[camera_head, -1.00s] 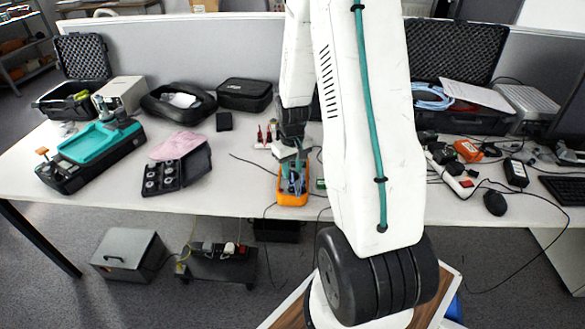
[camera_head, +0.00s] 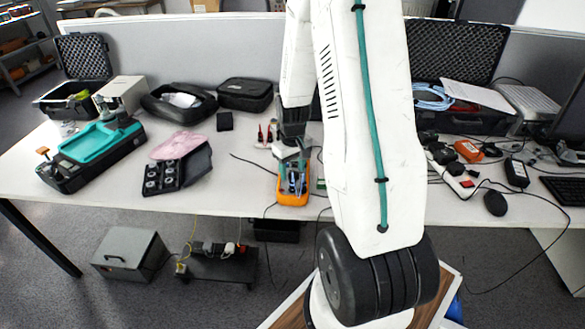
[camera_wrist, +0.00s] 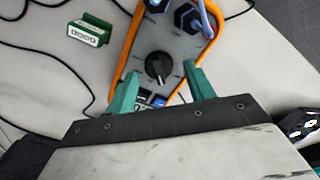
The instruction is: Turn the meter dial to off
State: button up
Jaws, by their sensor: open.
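The orange-edged meter (camera_head: 293,199) lies on the white desk, under my gripper in the head view. In the wrist view its grey face (camera_wrist: 178,47) shows a black round dial (camera_wrist: 159,68) with a raised grip and markings around it. Probe plugs (camera_wrist: 188,18) sit in sockets beyond the dial. My gripper (camera_wrist: 162,88) is open, with its green fingers to the left and right of the dial's near side. The fingertips look apart from the dial. In the head view my gripper (camera_head: 292,160) hides the meter's upper part.
A small green block (camera_wrist: 90,30) lies left of the meter in the wrist view, with black cables around it. A case of black weights (camera_head: 163,176) with a pink cloth stands to the left. Chargers and cables (camera_head: 460,170) crowd the right.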

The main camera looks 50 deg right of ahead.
aim_at(292, 171)
jog(key=shift+r, duration=0.1)
notch_tip(292, 171, up, 8)
jog(key=shift+f, duration=0.2)
dwell(0.3)
